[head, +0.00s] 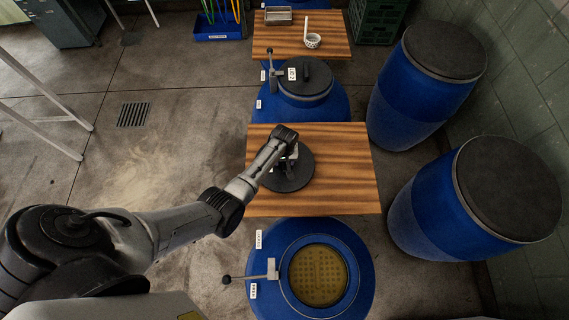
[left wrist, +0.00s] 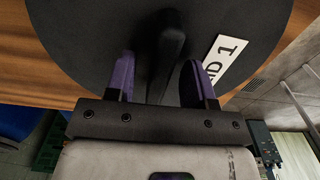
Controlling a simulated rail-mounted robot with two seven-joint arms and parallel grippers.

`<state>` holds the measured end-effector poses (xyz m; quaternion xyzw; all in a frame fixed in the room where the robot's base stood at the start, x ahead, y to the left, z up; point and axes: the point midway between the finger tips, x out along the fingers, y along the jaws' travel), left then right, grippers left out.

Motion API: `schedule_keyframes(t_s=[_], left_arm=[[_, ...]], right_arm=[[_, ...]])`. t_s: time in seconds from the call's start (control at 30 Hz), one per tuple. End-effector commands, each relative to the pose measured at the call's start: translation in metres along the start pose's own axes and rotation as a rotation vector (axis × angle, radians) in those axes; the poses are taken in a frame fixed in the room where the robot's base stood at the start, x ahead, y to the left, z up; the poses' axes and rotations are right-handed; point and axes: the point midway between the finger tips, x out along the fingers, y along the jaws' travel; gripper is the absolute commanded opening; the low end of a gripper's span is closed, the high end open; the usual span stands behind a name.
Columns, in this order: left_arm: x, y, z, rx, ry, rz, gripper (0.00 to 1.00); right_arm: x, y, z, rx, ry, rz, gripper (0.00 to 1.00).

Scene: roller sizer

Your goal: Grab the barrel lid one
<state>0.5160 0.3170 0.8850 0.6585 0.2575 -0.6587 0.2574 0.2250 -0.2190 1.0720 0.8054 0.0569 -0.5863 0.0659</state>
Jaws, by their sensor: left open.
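Barrel lid one (head: 288,182) is a dark round disc lying on the middle wooden board (head: 345,190). In the left wrist view, the lid (left wrist: 85,35) carries a white label (left wrist: 223,60), partly hidden, reading "ID 1". Its raised dark handle (left wrist: 171,38) stands between the two purple fingers of my left gripper (left wrist: 160,78). The fingers are open, one on each side of the handle, with gaps showing. In the head view my left gripper (head: 288,158) is over the lid and hides part of it. My right gripper is not in view.
A blue barrel with an open round mouth (head: 318,275) stands nearest, with a lever at its left. Another blue barrel (head: 335,105) with a dark lid stands behind the board. Two tall blue drums (head: 415,105) (head: 430,220) stand right. The floor at left has free room.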

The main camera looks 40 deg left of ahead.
Motion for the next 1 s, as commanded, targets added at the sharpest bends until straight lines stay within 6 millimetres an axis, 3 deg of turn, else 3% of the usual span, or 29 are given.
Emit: schedule_keyframes(t_s=[0.67, 1.0], left_arm=[[0.0044, 0.0000, -0.0003, 0.000, 0.001, 0.000, 0.48], [0.0044, 0.0000, -0.0001, 0.000, 0.000, 0.000, 0.15]], right_arm=[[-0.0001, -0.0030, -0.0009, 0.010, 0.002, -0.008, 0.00], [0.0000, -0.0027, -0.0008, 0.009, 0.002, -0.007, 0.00]])
